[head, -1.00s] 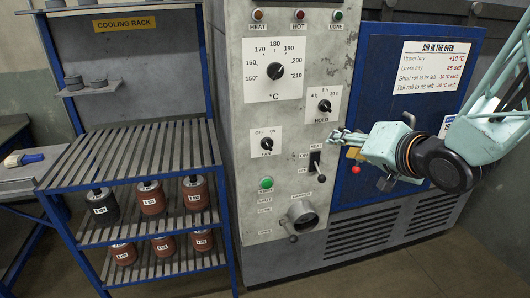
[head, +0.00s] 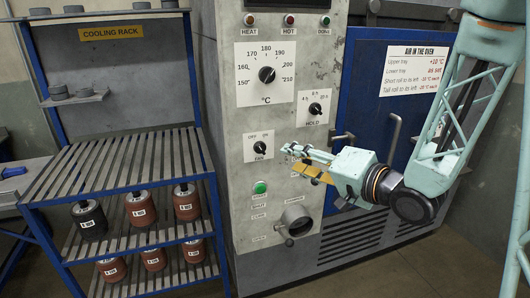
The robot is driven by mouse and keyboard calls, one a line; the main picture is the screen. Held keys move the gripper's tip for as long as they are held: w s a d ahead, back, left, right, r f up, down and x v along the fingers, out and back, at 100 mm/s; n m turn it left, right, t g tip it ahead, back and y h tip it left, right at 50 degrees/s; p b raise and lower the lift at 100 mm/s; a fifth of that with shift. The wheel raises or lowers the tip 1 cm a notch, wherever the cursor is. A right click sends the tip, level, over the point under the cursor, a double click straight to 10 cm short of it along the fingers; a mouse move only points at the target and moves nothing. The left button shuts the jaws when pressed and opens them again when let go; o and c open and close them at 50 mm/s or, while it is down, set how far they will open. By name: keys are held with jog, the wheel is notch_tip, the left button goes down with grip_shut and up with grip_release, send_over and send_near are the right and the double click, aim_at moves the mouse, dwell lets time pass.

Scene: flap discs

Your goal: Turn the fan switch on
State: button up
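The fan switch (head: 259,147) is a small black rotary knob on a white plate marked OFF and ON, low on the oven's grey control panel (head: 224,100). Its pointer is too small to read for certain. My gripper (head: 288,154) is in front of the panel, just right of the fan switch, with its fingers pointing left towards it. A small gap seems to show between fingertips and knob; contact cannot be told. The spread of the fingers is too small to judge. My gripper and wrist hide the lever switch area of the panel.
Above are the temperature dial (head: 267,75) and the hold dial (head: 315,109). A green button (head: 260,187) and a round port with a handle (head: 297,220) lie below. The blue oven door (head: 365,75) is behind my arm. A cooling rack (head: 110,165) with rolls stands left.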

aim_at(263, 150)
jog(key=shift+w+a+p, duration=0.4)
jog(key=shift+w+p, duration=0.05)
jog(key=shift+p, duration=0.9)
jog(key=shift+p+x, duration=0.8)
jog(key=shift+p, duration=1.15)
jog(key=shift+b+x, duration=0.8)
jog(key=shift+x, duration=4.75)
jog(key=shift+f, duration=0.15)
jog(key=shift+c, duration=0.5)
jog(key=c, duration=0.7)
